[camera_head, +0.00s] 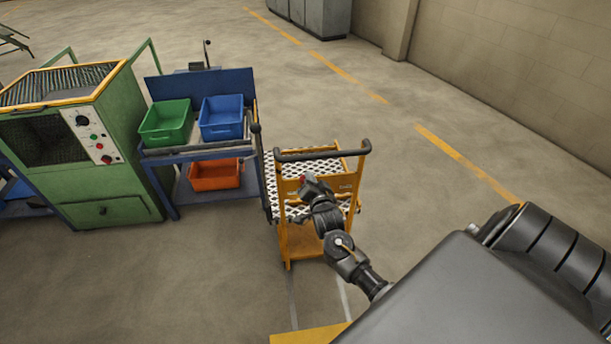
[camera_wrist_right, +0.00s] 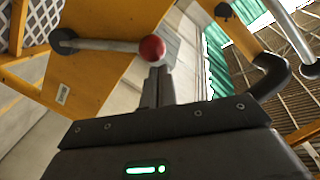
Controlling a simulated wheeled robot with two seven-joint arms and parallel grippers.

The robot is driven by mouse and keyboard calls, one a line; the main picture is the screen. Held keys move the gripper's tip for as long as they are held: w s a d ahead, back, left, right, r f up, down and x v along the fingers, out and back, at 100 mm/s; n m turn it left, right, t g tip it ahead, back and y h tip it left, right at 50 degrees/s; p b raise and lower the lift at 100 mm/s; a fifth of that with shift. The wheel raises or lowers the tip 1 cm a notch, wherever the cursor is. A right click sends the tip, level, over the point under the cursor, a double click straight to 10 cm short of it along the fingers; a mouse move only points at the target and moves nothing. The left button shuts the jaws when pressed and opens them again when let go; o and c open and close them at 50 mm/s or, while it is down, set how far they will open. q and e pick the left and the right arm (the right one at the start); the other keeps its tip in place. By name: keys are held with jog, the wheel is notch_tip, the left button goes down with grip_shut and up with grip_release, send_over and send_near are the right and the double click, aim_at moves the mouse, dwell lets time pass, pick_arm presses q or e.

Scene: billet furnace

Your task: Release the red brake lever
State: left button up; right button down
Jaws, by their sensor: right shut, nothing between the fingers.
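The brake lever is a grey rod (camera_wrist_right: 105,45) with a red ball knob (camera_wrist_right: 152,47), running from a dark round pivot (camera_wrist_right: 62,40) on a yellow panel (camera_wrist_right: 110,75) in the right wrist view. In the head view my right gripper (camera_head: 306,184) is over the cart's front. My left gripper is out of view.
The cart's dark push handle (camera_head: 320,153) stands above its mesh shelves, close to my right arm. A blue workbench (camera_head: 203,147) with green, blue and orange bins stands left of the cart, beside a green machine (camera_head: 110,215). The floor to the right is clear.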

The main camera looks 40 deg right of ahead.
jog(key=shift+a+f, duration=0.1)
jog(key=shift+a, duration=0.2)
dwell(0.4)
notch_tip(320, 180, up, 4)
jog(key=s+d+r+p, duration=0.1)
jog(key=s+d+p, duration=0.1)
jog(key=p, duration=0.3)
jog(key=f+b+v, duration=0.1)
jog(key=b+v, duration=0.2)
jog(key=v, duration=0.6)
jog(key=shift+a+f, duration=0.2)
jog(key=shift+a, duration=0.05)
jog(key=shift+s, duration=0.1)
